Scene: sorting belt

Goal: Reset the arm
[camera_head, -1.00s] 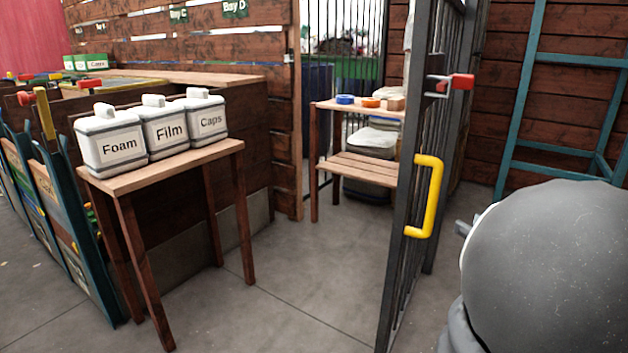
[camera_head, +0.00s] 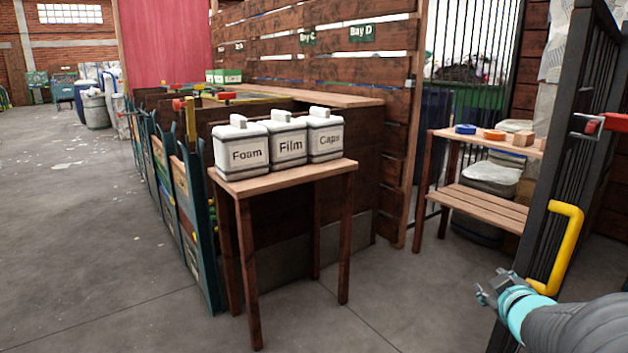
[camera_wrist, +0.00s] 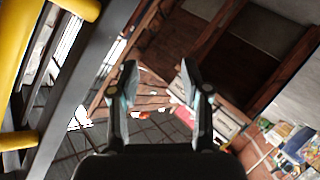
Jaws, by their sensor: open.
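My gripper (camera_head: 492,291) is at the lower right of the head view, at the end of my grey arm with a turquoise wrist band. In the wrist view my gripper (camera_wrist: 157,80) has its two dark fingers spread apart, with nothing between them. It is just left of the yellow handle (camera_head: 562,247) on the dark barred gate (camera_head: 545,205) in the head view. The yellow handle also shows at the left edge of the wrist view (camera_wrist: 15,60). I cannot tell whether the gripper touches the gate.
A wooden stand (camera_head: 290,178) holds white tubs labelled Foam (camera_head: 246,153), Film (camera_head: 288,145) and Caps (camera_head: 325,138). A wooden shelf (camera_head: 490,207) with blue and orange rings stands behind the gate. A red latch (camera_head: 608,122) is on the gate. Open floor (camera_head: 80,230) lies at the left.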

